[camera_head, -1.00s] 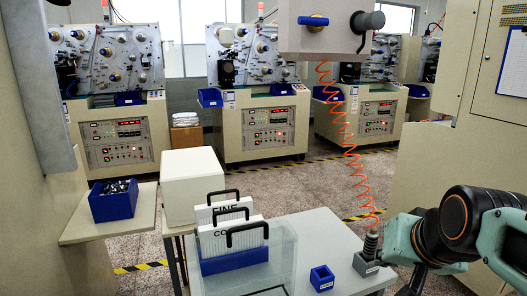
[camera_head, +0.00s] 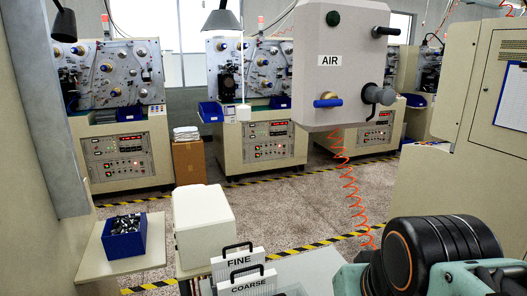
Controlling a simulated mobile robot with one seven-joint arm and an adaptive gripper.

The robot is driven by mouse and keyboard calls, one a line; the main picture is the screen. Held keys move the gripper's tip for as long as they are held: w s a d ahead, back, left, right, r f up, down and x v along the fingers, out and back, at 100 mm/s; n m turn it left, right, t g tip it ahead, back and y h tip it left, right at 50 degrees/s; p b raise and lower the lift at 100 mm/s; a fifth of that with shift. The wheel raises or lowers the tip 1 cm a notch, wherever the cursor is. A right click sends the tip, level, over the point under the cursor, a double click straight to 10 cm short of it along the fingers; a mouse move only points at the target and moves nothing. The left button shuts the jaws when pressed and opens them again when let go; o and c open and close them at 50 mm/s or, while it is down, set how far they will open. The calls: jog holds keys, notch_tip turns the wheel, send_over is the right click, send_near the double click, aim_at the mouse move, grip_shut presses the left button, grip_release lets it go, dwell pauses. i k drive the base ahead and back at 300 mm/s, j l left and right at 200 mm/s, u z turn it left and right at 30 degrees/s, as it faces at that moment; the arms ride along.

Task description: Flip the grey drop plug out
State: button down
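A pale box labelled AIR (camera_head: 345,75) hangs in the upper middle of the head view. A dark grey, round-ended fitting (camera_head: 378,95) sticks out at its lower right and may be the grey drop plug; I cannot tell for sure. A blue lever on a brass valve (camera_head: 328,101) is beside it. My arm shows at the lower right, well below and to the right of the box. My gripper is out of the picture, so its fingers are hidden.
An orange coiled hose (camera_head: 352,190) hangs below the box. A blue bin of metal parts (camera_head: 124,238) stands on a side shelf at left. Holders marked FINE and COARSE (camera_head: 247,288) are at the bottom. Winding machines line the back, beyond clear floor.

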aim_at(386, 97)
jog(key=i+l, duration=0.1)
jog(key=l, duration=0.4)
jog(key=i+l+u, duration=0.1)
jog(key=l, duration=0.35)
jog(key=i+l, duration=0.1)
jog(key=l, duration=0.4)
jog(key=i+l, duration=0.1)
jog(key=l, duration=0.4)
jog(key=i+l+u, duration=0.1)
jog(key=l, duration=0.4)
jog(key=j+z, duration=0.1)
jog(key=j, duration=0.2)
jog(key=l+u, duration=0.1)
jog(key=l, duration=0.2)
